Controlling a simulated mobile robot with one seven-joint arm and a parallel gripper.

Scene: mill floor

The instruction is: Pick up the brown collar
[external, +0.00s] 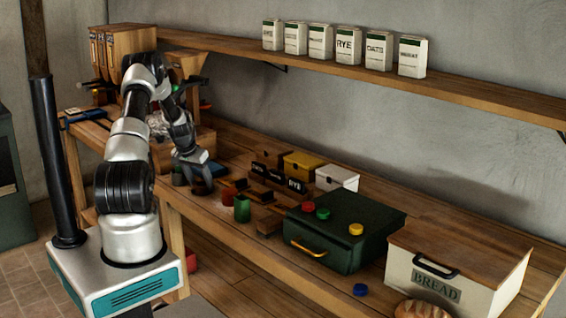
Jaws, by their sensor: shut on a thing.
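My gripper (194,172) points down over the workbench, left of the middle of the picture. It is shut on a small dark brownish round piece (201,187), which looks like the brown collar. The piece is at or just above the bench top; I cannot tell if it touches the wood. The fingers and the upper part of the piece are partly hidden and small in this view.
A small green cup (178,176) stands just left of the held piece, and another green container (242,209) is to the right. A dark green case (342,232) and a bread box (452,262) fill the right side. A shelf (470,93) with several flour boxes hangs above.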

